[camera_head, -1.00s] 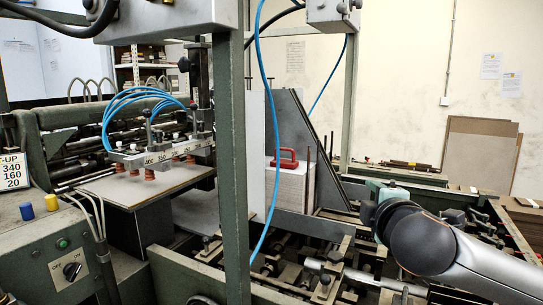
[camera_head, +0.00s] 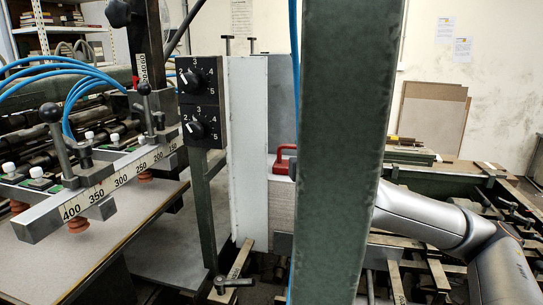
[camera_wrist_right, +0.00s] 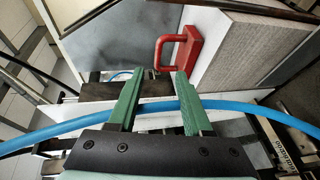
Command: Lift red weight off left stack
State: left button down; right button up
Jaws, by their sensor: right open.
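The red weight (camera_head: 284,160), with a loop handle, rests on top of the greyboard stack (camera_head: 281,206); a green post hides part of both in the head view. In the right wrist view the red weight (camera_wrist_right: 187,51) sits at the near edge of the stack (camera_wrist_right: 258,48), its handle turned left. My right gripper (camera_wrist_right: 158,74) is open, its two green fingers pointing toward the weight with nothing between the tips. The weight is just beyond the fingers, apart from them. In the head view my right gripper is hidden behind the post. My left gripper is not in view.
The green post (camera_head: 342,150) stands in front of the stack. A blue hose (camera_wrist_right: 230,106) crosses the wrist view by the fingers. A white upright plate (camera_head: 248,150) stands left of the stack. The suction bar (camera_head: 110,182) is at the left.

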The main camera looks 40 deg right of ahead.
aim_at(291, 148)
jog(key=x, duration=0.7)
jog(key=shift+w+r+p, duration=0.1)
jog(key=shift+w+p, duration=0.15)
jog(key=shift+p, duration=0.15)
jog(key=shift+p+x, duration=0.65)
jog(key=shift+x, duration=2.1)
grip_shut()
jog(key=shift+r, duration=0.2)
